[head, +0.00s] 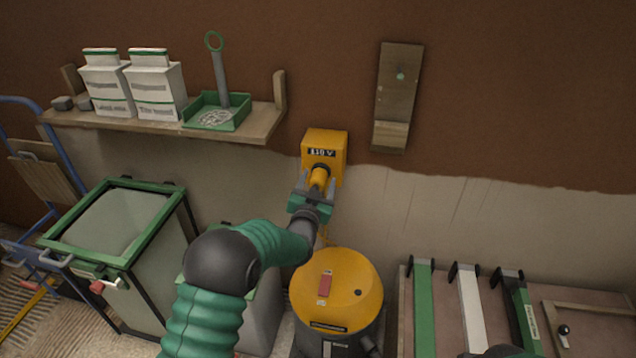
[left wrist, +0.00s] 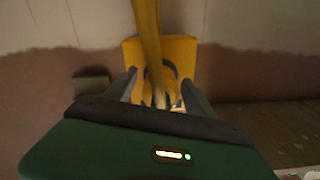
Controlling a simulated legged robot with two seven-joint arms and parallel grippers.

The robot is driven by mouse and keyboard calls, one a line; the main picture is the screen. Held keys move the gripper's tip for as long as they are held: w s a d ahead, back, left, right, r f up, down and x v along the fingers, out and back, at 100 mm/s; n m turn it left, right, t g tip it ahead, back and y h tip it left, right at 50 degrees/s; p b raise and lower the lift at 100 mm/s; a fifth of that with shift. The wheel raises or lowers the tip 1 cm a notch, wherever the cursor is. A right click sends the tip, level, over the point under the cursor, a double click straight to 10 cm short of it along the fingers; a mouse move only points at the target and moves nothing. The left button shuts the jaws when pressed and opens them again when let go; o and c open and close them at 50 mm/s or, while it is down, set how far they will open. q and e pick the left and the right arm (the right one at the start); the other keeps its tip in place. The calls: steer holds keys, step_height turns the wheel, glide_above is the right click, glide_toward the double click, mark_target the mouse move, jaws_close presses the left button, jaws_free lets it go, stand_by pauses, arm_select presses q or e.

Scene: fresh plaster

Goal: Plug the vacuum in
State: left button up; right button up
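My left gripper (head: 315,184) is around the plug, one finger on each side. In the left wrist view the fingers (left wrist: 158,88) stand apart, with gaps beside the plug. The yellow cable (left wrist: 147,30) runs from the plug. The vacuum (head: 337,290), with a yellow lid, stands below. My right gripper cannot be made out.
A wooden shelf (head: 150,124) at the left holds white bags and a green tray (head: 235,121). A wooden board (head: 398,98) is on the wall right of the box. A green-framed bin (head: 155,250) stands left; long tools (head: 424,310) lie at right.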

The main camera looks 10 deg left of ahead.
arm_select(q)
steer(key=shift+s, duration=0.15)
steer(key=s+p, duration=0.2)
steer(key=s, duration=1.4)
steer(key=shift+s, duration=0.3)
